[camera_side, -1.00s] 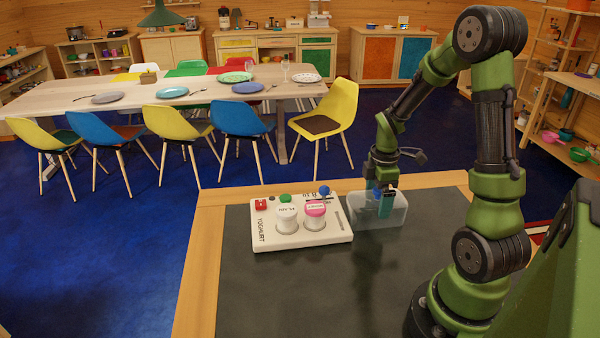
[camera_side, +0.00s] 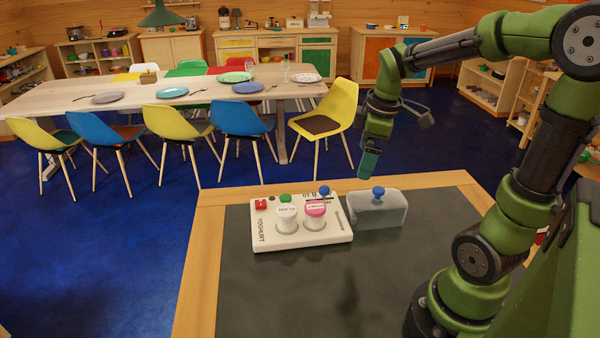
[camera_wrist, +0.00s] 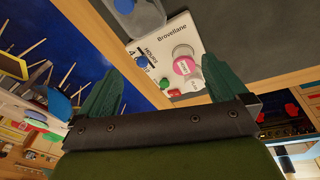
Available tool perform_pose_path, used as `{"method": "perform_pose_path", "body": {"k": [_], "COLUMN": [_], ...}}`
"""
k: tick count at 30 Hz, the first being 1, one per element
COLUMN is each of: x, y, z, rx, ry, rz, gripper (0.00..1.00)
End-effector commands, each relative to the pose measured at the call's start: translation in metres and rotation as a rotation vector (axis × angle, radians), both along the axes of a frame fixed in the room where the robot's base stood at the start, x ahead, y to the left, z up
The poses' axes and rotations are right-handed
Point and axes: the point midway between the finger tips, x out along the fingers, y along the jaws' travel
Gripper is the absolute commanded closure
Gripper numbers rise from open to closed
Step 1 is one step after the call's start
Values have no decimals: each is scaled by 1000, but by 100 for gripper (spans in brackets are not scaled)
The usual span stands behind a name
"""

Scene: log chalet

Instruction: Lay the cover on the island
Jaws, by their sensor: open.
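The cover (camera_side: 388,214) is a clear, box-shaped shell with a blue knob on top. It stands upright on the dark top of the island (camera_side: 300,290), right beside the yoghurt maker. In the wrist view part of the cover (camera_wrist: 148,17) shows at the top edge. The white yoghurt maker (camera_side: 272,238) is uncovered and holds a white-lidded jar (camera_side: 287,218) and a pink-lidded jar (camera_side: 315,219). My gripper (camera_side: 369,168) is above and behind the cover, apart from its knob. In the wrist view my gripper (camera_wrist: 163,66) has its fingers spread, with nothing between them.
The island's wooden border (camera_side: 203,260) runs along its left and far edges. The dark top in front of the yoghurt maker is clear. A dining table (camera_side: 130,97) with plates and chairs stands beyond, and shelves (camera_side: 492,85) stand at the right.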

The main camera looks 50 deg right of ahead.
Motion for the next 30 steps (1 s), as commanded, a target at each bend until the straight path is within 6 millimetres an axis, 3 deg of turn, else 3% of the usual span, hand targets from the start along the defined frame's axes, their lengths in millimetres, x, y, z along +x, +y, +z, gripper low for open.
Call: {"method": "perform_pose_path", "body": {"k": [1,6,12,18,30], "x": [-1,-16,-37,-45,-45], "y": [26,96,144,157,157], "z": [11,33,44,45,46], "rx": [21,196,426,515,515], "ry": [-68,-251,-344,-355,-354], "rz": [-74,-388,-641,-732,-737], "gripper": [0,0,0,0,0]}}
